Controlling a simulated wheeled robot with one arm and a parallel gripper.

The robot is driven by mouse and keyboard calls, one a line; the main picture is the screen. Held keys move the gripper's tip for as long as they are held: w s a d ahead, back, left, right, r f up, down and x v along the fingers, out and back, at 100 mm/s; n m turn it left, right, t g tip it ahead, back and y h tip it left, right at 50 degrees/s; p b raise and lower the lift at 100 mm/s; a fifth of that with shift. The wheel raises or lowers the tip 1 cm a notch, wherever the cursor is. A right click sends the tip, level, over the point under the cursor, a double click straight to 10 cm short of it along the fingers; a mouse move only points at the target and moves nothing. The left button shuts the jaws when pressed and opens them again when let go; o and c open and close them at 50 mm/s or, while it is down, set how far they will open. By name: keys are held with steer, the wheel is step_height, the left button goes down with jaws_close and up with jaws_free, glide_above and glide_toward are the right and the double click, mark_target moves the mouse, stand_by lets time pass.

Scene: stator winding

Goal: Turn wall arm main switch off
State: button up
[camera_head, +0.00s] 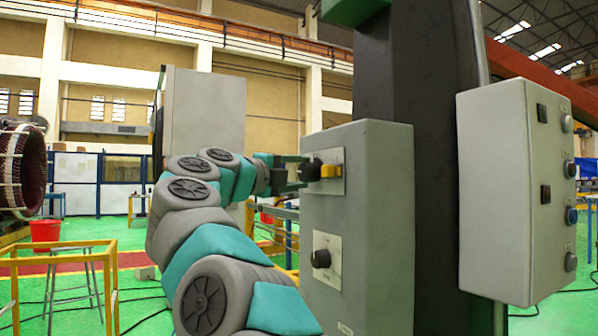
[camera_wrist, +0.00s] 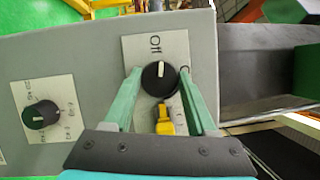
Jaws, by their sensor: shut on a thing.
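The main switch is a round black knob (camera_wrist: 160,78) with a white mark, on a pale plate marked "Off" above it in the wrist view. The white mark points up towards "Off". A yellow part (camera_wrist: 165,121) sits just below the knob there. My gripper (camera_wrist: 158,74) is shut on the knob, with one green finger on each side. In the head view the knob (camera_head: 311,170) and yellow part (camera_head: 331,171) are on the upper plate of a grey box, with my gripper (camera_head: 300,172) reaching in from the left.
A second black knob (camera_head: 321,259) is on a lower plate of the same grey box (camera_head: 372,220); it also shows at left in the wrist view (camera_wrist: 41,115). A dark column (camera_head: 425,120) and another grey box (camera_head: 500,190) with buttons stand to the right. A yellow frame (camera_head: 60,262) stands at left.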

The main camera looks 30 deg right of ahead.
steer(key=shift+n+y, duration=0.4)
steer(key=shift+n, duration=0.6)
steer(key=o, duration=1.4)
steer(key=shift+c, duration=0.2)
steer(key=shift+a, duration=0.15)
steer(key=v, duration=0.7)
steer(key=shift+a+b, duration=0.25)
steer(key=shift+b, duration=0.1)
steer(key=shift+s+r, duration=0.1)
steer(key=shift+s, duration=0.05)
